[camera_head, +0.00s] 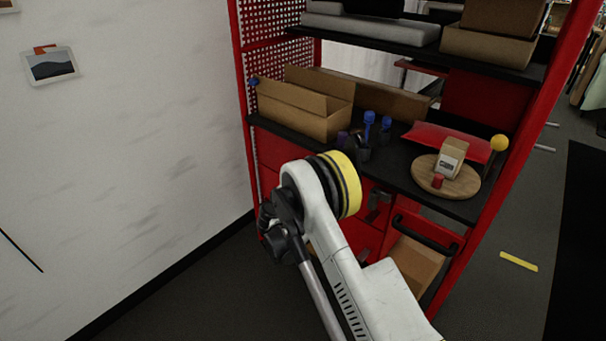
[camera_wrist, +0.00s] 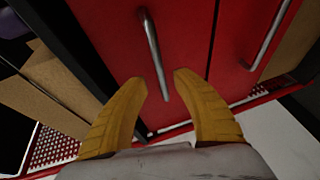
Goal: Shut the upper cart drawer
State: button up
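The red cart (camera_head: 243,95) stands against the white wall in the head view. Its red drawer fronts (camera_head: 278,152) are below the middle shelf, partly hidden by my arm. In the wrist view, the drawer front nearest the black shelf edge, seemingly the upper drawer (camera_wrist: 105,35), carries a grey bar handle (camera_wrist: 152,45). My gripper (camera_wrist: 160,82) is open and empty, its two yellow fingers apart. The handle appears in the gap between the fingertips; contact cannot be told. A neighbouring drawer front has a second handle (camera_wrist: 271,35). How far the upper drawer stands out is unclear.
The middle shelf (camera_head: 398,170) holds an open cardboard box (camera_head: 300,112), blue-topped items (camera_head: 369,122), a red packet (camera_head: 450,142) and a round wooden board (camera_head: 460,186). A black handle (camera_head: 428,236) crosses a cardboard-filled bay at lower right. The floor left of the cart is clear.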

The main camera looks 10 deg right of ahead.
jog(key=v, duration=0.7)
jog(key=shift+r, duration=0.1)
jog(key=s+d+r+m+g+y, duration=0.2)
jog(key=s+d+r+m, duration=0.15)
jog(key=s+r, duration=0.45)
jog(key=s+d+r+m+g+y, duration=0.1)
jog(key=s+d+r+m+g, duration=0.2)
jog(key=s+r, duration=0.5)
jog(key=s+a+r+m+g+y, duration=0.1)
jog(key=s+m+y, duration=0.3)
jog(key=s, duration=2.1)
jog(key=shift+a+r+g+y, duration=0.4)
jog(key=shift+a+r+y, duration=0.2)
jog(key=shift+a+r, duration=0.1)
